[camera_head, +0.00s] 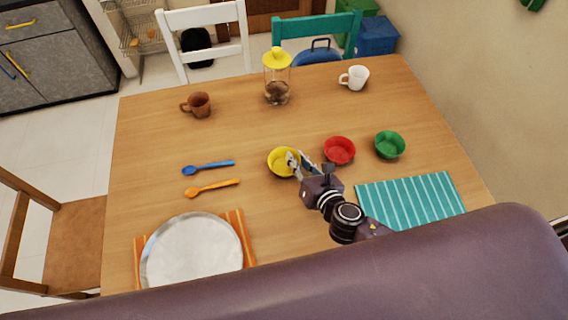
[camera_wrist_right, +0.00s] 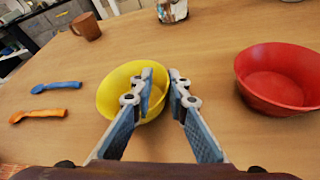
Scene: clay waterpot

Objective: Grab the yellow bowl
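The yellow bowl (camera_head: 281,164) sits upright on the wooden table, left of the red bowl. It also shows in the right wrist view (camera_wrist_right: 117,90). My right gripper (camera_head: 299,159) is at the bowl's right side. In the right wrist view its fingers (camera_wrist_right: 162,78) are apart, with the bowl's right rim between them. The left finger overlaps the bowl and hides part of it; the right finger is outside the rim. I see no clear grip on the rim. My left gripper is not in view.
A red bowl (camera_head: 339,150) and a green bowl (camera_head: 390,145) stand to the right. Blue (camera_head: 208,167) and orange (camera_head: 212,188) spoons lie left. A jar (camera_head: 277,82), brown mug (camera_head: 197,105) and white mug (camera_head: 355,78) stand farther back. A plate (camera_head: 192,252) is at front left.

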